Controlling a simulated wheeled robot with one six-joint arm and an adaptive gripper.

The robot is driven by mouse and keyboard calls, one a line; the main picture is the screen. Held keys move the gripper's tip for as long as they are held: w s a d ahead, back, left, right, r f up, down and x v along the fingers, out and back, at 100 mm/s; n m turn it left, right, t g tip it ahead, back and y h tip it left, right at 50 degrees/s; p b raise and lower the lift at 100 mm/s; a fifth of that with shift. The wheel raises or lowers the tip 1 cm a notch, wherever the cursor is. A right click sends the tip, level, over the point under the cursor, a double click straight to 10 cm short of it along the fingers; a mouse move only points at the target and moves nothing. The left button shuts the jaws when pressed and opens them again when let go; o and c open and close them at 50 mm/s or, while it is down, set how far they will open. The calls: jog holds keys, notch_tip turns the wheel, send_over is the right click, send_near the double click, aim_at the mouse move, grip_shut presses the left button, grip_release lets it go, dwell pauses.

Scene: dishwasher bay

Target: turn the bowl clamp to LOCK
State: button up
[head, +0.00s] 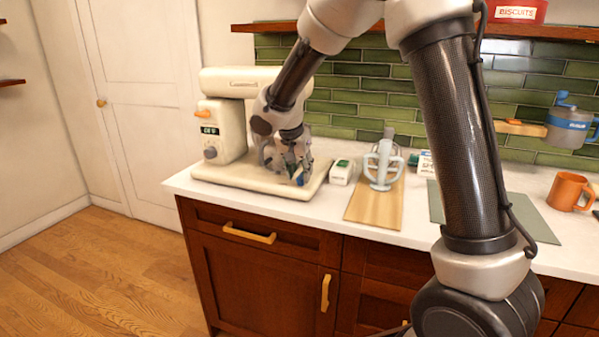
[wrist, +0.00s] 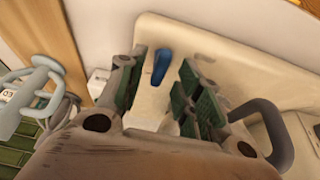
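The cream stand mixer (head: 225,92) stands on the counter at the left of the head view. A blue lever, which looks like the bowl clamp (head: 301,180), sits at the front right of its base (head: 240,177). In the wrist view the blue clamp (wrist: 162,66) lies between the fingertips, with gaps visible on both sides. My gripper (head: 291,169) points down over the base; in the wrist view my gripper (wrist: 162,80) is open, its dark green pads apart. I cannot read any LOCK marking. The bowl is mostly hidden or cannot be made out behind my gripper.
A small white and green box (head: 342,172) stands just right of the mixer base. Beyond it are a wooden board (head: 372,207) and a pale blue rack-like item (head: 383,166). An orange mug (head: 569,190) is farther right. The floor at the left is clear.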

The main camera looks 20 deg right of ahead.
jog(key=v, duration=1.1)
jog(key=shift+r, duration=0.2)
jog(key=s+d+n+y, duration=0.1)
jog(key=s+d+n, duration=0.1)
jog(key=s+d, duration=0.4)
jog(key=s+d+n+y, duration=0.1)
jog(key=s+d+n, duration=0.2)
jog(key=s, duration=1.1)
jog(key=s+d+n, duration=0.2)
jog(key=s+d, duration=0.7)
jog(key=s, duration=0.1)
jog(key=shift+s+r+t+y, duration=0.25)
jog(key=shift+s+t+y, duration=0.05)
jog(key=shift+t+y, duration=0.1)
